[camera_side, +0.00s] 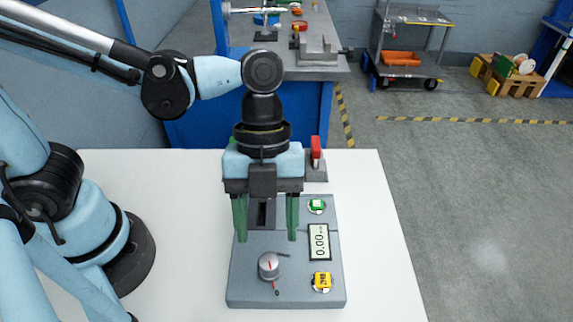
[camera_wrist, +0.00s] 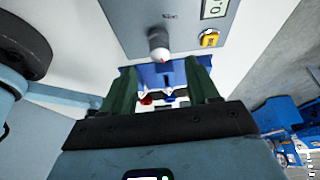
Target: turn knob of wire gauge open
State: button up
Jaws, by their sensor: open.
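The wire gauge (camera_side: 240,290) is a grey box lying on the white table. Its knob (camera_side: 269,266) is a silver cylinder with a red mark, at the front left of the box. A display (camera_side: 319,242) reads 0.00. My gripper (camera_side: 266,236) points down above the back part of the gauge, with its two green fingers wide apart and nothing between them. The knob is in front of the fingers, apart from them. In the wrist view the knob (camera_wrist: 158,45) shows beyond the fingertips, and the open fingers (camera_wrist: 162,75) frame a gap.
A green button (camera_side: 317,206) and a yellow button (camera_side: 321,281) sit on the gauge's right side. A red-topped part (camera_side: 316,152) stands behind the gauge. The white table (camera_side: 375,250) is clear to the right.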

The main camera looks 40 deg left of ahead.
aim_at(268, 259)
jog(key=shift+x, duration=3.35)
jog(key=shift+c, duration=0.2)
jog(key=c, duration=1)
